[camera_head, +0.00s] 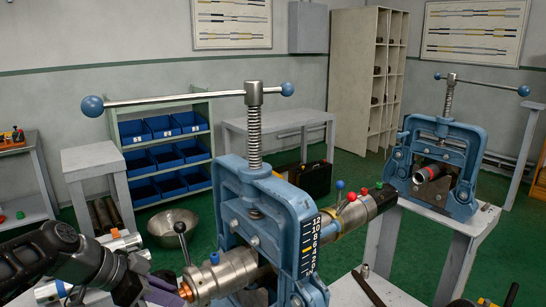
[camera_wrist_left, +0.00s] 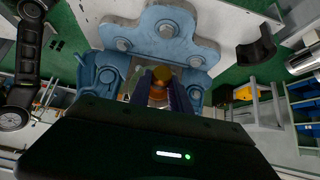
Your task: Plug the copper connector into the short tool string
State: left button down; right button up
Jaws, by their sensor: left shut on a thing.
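The copper connector (camera_head: 186,290) shows as a small copper-coloured piece at the lower left of the head view. It also shows between the fingers in the left wrist view (camera_wrist_left: 157,93). My left gripper (camera_head: 176,292) is shut on it, and its fingers hide part of it. The connector is at the left end of a silver tool string (camera_head: 222,277) clamped in the near blue vise (camera_head: 240,205). I cannot tell whether it is inside the end or just against it. The string's other end (camera_head: 352,211) sticks out to the right. My right gripper is not in view.
A second blue vise (camera_head: 440,150) holds a pipe with a red ring (camera_head: 429,173) at the right. A lever (camera_head: 182,240) stands up from the near string's collar. A metal bowl (camera_head: 174,226) and a rack of blue bins (camera_head: 165,158) are behind.

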pick_arm(q)
jog(key=shift+s+a+b, duration=0.25)
jog(key=shift+a+b, duration=0.1)
dwell(0.5)
jog(key=shift+w+d+r, duration=0.1)
jog(key=shift+w+d, duration=0.35)
jog(key=shift+d, duration=0.25)
dwell(1.4)
jog(key=c, duration=1.1)
grip_release()
jog(key=shift+d, duration=0.1)
jog(key=v, duration=0.8)
jog(key=shift+w, duration=0.1)
